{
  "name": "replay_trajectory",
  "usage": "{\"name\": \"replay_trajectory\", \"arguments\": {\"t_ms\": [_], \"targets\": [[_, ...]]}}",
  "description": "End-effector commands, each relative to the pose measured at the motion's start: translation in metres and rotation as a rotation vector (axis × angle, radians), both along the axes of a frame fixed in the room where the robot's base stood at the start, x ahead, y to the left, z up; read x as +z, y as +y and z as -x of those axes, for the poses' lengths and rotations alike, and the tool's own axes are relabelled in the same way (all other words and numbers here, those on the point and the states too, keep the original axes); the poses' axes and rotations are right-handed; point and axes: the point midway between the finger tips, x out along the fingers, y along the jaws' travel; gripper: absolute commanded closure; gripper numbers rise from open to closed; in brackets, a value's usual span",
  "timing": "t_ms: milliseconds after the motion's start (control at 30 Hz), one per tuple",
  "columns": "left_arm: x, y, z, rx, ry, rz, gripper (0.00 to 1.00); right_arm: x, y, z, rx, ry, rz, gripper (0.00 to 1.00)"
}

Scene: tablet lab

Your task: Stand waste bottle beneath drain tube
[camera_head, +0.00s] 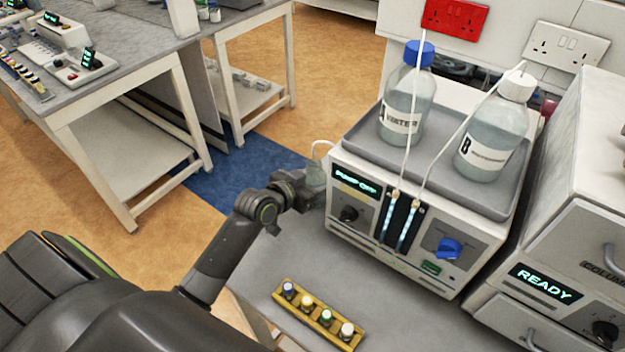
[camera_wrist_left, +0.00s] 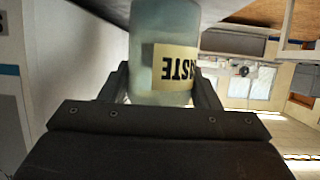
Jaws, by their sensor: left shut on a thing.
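The waste bottle (camera_head: 315,173) is a small translucent bottle at the left side of the pump unit, partly hidden by my left gripper. In the left wrist view the waste bottle (camera_wrist_left: 150,30) shows a cream label with upside-down letters "ASTE". My left gripper (camera_head: 307,188) is shut on it, with one finger on each side in the wrist view (camera_wrist_left: 162,88). The drain tube (camera_head: 320,145) is a pale tube that arches out from the pump's left side and comes down at the bottle's top. I cannot tell whether tube and bottle touch. My right gripper is not in view.
The pump unit (camera_head: 360,240) carries a grey tray (camera_head: 365,135) with a blue-capped bottle (camera_head: 408,105) and a white-capped bottle (camera_head: 492,130). A yellow vial rack (camera_head: 318,318) lies on the bench front. A column unit (camera_head: 560,270) stands at right. Bare bench (camera_head: 275,255) lies left of the pump.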

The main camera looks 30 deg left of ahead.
Motion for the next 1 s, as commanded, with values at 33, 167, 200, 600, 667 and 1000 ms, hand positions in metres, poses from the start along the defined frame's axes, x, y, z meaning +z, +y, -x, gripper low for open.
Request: {"name": "replay_trajectory", "arguments": {"t_ms": [33, 167, 200, 600, 667, 1000], "targets": [[-0.0044, 0.0003, 0.0011, 0.002, 0.004, 0.001, 0.67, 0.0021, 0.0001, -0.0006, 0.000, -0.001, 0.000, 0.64], [-0.0068, 0.0004, 0.0009, 0.001, 0.000, 0.000, 0.67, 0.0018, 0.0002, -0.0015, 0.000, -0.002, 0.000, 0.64], [-0.0068, 0.0004, 0.0010, 0.001, 0.000, 0.000, 0.67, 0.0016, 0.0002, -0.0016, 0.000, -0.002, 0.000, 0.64], [-0.0100, 0.0005, 0.0014, 0.001, 0.001, -0.001, 0.24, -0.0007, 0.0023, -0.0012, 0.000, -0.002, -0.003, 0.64], [-0.0099, 0.0005, 0.0014, 0.001, 0.001, 0.000, 0.22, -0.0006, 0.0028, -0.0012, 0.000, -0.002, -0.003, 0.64], [-0.0057, 0.0010, 0.0026, 0.001, 0.001, -0.001, 0.22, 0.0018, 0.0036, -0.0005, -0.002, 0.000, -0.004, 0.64]]}}
